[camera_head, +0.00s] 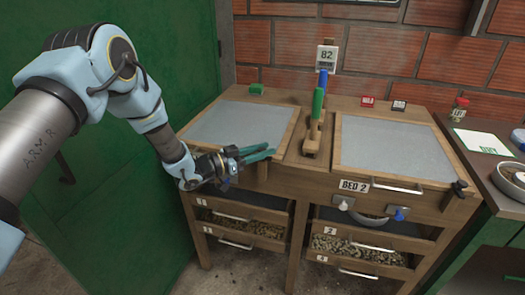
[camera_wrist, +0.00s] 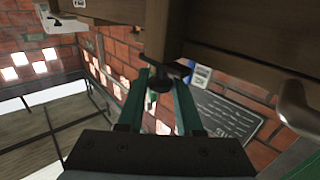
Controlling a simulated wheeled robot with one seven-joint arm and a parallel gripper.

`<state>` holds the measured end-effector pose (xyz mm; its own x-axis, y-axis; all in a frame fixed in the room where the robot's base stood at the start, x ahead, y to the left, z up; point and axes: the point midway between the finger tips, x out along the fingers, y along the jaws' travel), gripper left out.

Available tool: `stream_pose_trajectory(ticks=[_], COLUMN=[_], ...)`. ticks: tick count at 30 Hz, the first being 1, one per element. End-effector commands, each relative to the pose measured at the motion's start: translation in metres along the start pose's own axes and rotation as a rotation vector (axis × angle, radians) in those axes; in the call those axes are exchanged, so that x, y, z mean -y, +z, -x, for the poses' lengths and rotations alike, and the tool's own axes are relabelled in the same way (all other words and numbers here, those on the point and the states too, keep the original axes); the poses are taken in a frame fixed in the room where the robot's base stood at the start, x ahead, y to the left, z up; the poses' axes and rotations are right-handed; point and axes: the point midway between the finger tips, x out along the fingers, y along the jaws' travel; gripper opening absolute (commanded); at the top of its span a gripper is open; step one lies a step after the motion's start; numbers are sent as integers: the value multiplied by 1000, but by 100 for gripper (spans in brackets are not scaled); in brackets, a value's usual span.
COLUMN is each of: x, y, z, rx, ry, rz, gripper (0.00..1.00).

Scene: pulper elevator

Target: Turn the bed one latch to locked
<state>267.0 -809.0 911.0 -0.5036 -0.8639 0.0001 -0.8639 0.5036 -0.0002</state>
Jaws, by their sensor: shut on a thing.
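Bed one is the left wooden bed with a grey mesh top (camera_head: 238,122). My gripper (camera_head: 271,151), with green fingers, is at its front right corner. In the wrist view the bed one latch (camera_wrist: 168,69), a small black handle under a wooden beam, sits between the fingertips (camera_wrist: 160,80). The gripper is shut on it. In the head view the gripper and its fingers largely hide this latch, so its exact angle is hard to tell.
Bed two (camera_head: 395,150) stands to the right, with its own black latch (camera_head: 459,188) at the front right corner. Drawers (camera_head: 240,228) sit below. A green door (camera_head: 120,190) is at left.

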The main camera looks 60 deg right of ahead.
Motion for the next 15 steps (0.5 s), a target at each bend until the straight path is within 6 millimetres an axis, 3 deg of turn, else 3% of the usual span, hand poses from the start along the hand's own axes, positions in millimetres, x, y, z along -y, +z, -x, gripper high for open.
stream_pose_trajectory(ticks=[8, 15], x=[0, -2], y=[2, 4], z=[0, 0], rx=[1, 1], ry=[-33, -161], rz=[1, 3], gripper=[0, 0])
